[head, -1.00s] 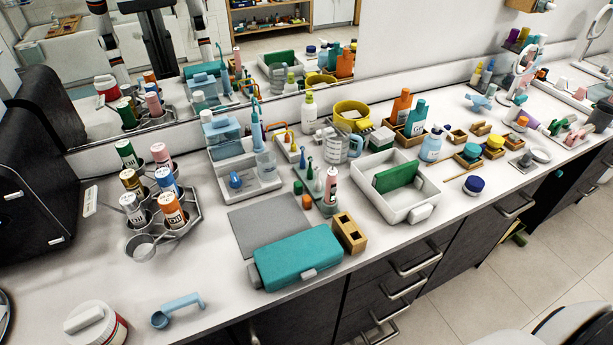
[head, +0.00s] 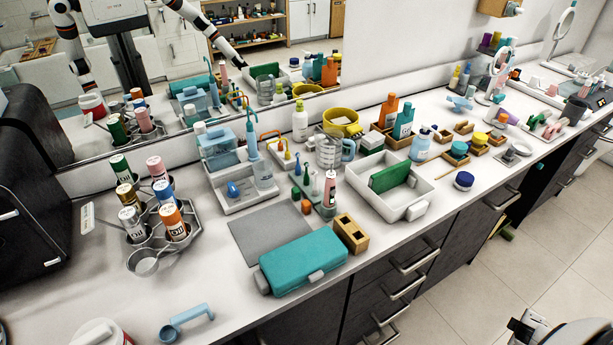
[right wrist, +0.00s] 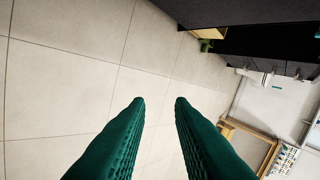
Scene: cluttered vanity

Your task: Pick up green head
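Several small brush-like heads stand in a narrow rack on the counter in the head view. A green head (head: 296,194) is at the rack's left end, beside an orange piece (head: 306,207). Teal-tipped heads (head: 306,173) stand just behind; which is the task's green head I cannot tell for sure. My right gripper (right wrist: 160,100) shows two green fingers spread apart with nothing between them, over the tiled floor. Part of my right arm shows at the bottom right of the head view, away from the counter. My left gripper is not in view.
A grey mat (head: 268,235), a teal case (head: 303,262) and a wooden block (head: 350,233) lie in front of the rack. A pink bottle (head: 330,189) stands at its right, a white tray (head: 405,188) beyond. Bottles in a holder (head: 160,235) stand left. The mirror (head: 150,70) closes the back.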

